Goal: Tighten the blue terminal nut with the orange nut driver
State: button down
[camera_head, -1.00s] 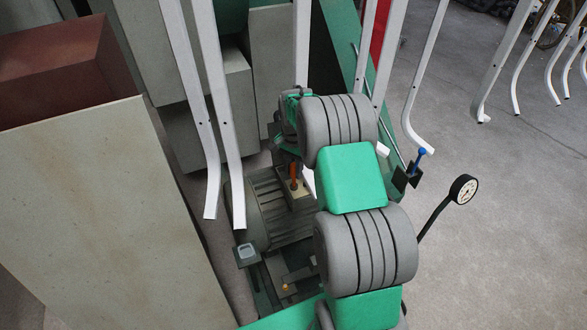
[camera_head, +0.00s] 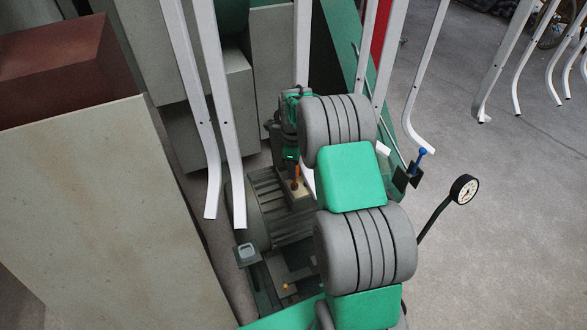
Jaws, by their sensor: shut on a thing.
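The orange nut driver (camera_head: 296,174) stands roughly upright over a small tan terminal box (camera_head: 303,190) on the grey ribbed motor. My gripper (camera_head: 294,168), dark with a green band, is around the driver's upper part and shut on it. The fingers are small and partly hidden in this view. The driver's lower end is at the box. The blue terminal nut cannot be made out, so I cannot tell whether the driver touches it.
My grey and green arm fills the middle. White bent chair frames (camera_head: 206,130) hang to its left and others to its right. A large beige cabinet (camera_head: 110,220) stands at the left. A dial gauge (camera_head: 464,188) and a blue-knobbed lever (camera_head: 421,154) are at the right.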

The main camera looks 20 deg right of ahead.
jog(key=shift+m, duration=0.7)
jog(key=shift+r+p, duration=1.3)
jog(key=shift+r, duration=1)
